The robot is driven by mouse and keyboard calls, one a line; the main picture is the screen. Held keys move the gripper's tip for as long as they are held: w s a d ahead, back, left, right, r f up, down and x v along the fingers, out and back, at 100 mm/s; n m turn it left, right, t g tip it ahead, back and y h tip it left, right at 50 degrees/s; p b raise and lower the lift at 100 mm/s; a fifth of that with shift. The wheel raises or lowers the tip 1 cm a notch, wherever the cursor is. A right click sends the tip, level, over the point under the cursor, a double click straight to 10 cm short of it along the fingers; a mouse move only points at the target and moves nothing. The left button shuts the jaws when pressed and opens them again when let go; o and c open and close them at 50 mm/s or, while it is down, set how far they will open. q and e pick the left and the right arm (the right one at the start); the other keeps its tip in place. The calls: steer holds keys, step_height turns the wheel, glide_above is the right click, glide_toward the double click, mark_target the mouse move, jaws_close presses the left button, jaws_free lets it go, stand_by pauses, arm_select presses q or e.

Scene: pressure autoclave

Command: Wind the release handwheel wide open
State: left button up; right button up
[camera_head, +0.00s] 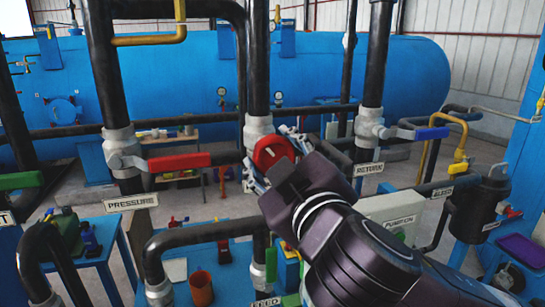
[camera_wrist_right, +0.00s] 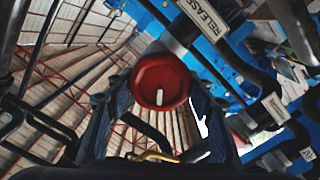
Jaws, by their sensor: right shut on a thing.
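The red release handwheel (camera_head: 272,151) sits on a vertical black pipe in the middle of the head view. My right gripper (camera_head: 281,160) reaches it from the lower right and hides part of its face. In the right wrist view the round red wheel (camera_wrist_right: 161,80) lies between the two dark fingers of my right gripper (camera_wrist_right: 160,95), which is shut on it. A white mark on the wheel points down in that view. A RELEASE label (camera_wrist_right: 209,13) shows beside it. My left gripper is not in view.
A red lever (camera_head: 180,162) on the PRESSURE pipe stands left of the wheel. A blue lever (camera_head: 430,133) on the RETURN pipe is to the right. A large blue tank (camera_head: 350,60) lies behind. A blue table (camera_head: 215,245) with a brown cup (camera_head: 201,288) is below.

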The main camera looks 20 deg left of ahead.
steer(key=n, duration=0.3)
steer(key=shift+n, duration=0.4)
steer(key=n, duration=0.3)
steer(key=shift+f+n+b, duration=0.15)
steer(key=shift+n+b, duration=0.15)
steer(key=shift+b, duration=0.1)
steer(key=n, duration=0.3)
steer(key=shift+f+n, duration=0.1)
steer(key=shift+n, duration=0.3)
steer(key=n, duration=0.3)
steer(key=shift+f+n+b, duration=0.1)
steer(key=shift+n+b, duration=0.2)
steer(key=shift+b, duration=0.05)
steer(key=n, duration=0.3)
steer(key=shift+f+n, duration=0.1)
steer(key=shift+n, duration=0.2)
steer(key=n, duration=0.3)
steer(key=shift+f+n+b, duration=0.1)
steer(key=shift+n+b, duration=0.2)
steer(key=shift+b, duration=0.1)
steer(key=n, duration=0.6)
steer(key=shift+w+d+f, duration=0.1)
steer(key=shift+d, duration=0.05)
